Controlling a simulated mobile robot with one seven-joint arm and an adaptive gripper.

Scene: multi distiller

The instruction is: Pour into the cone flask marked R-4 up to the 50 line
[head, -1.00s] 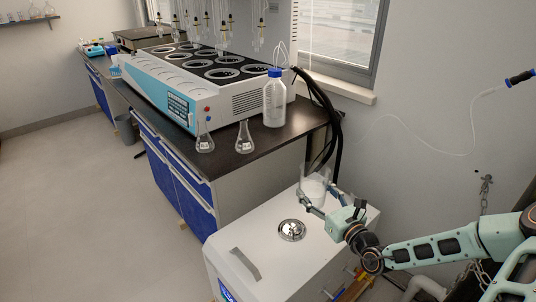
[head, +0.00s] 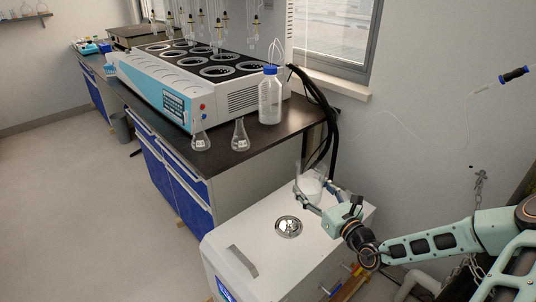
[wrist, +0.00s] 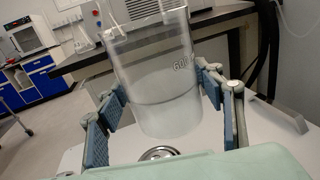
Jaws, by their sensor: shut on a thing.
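My gripper (head: 325,201) is shut on a clear beaker (head: 309,185), held above the back of the white cabinet. In the wrist view the beaker (wrist: 158,75) stands nearly upright between the finger pads, with liquid in its lower part and a "600" mark near the right side. Two cone flasks stand on the dark bench near its front edge: a left flask (head: 200,137) and a right flask (head: 240,135). Both look clear and apart from the gripper. Their labels are too small to read, so I cannot tell which is R-4.
A blue-capped bottle (head: 269,98) stands behind the flasks, beside the large multi-well distiller (head: 190,85). Black hoses (head: 325,115) hang at the bench's right end. The white cabinet (head: 265,255) has a round metal fitting (head: 288,227) and a handle on top.

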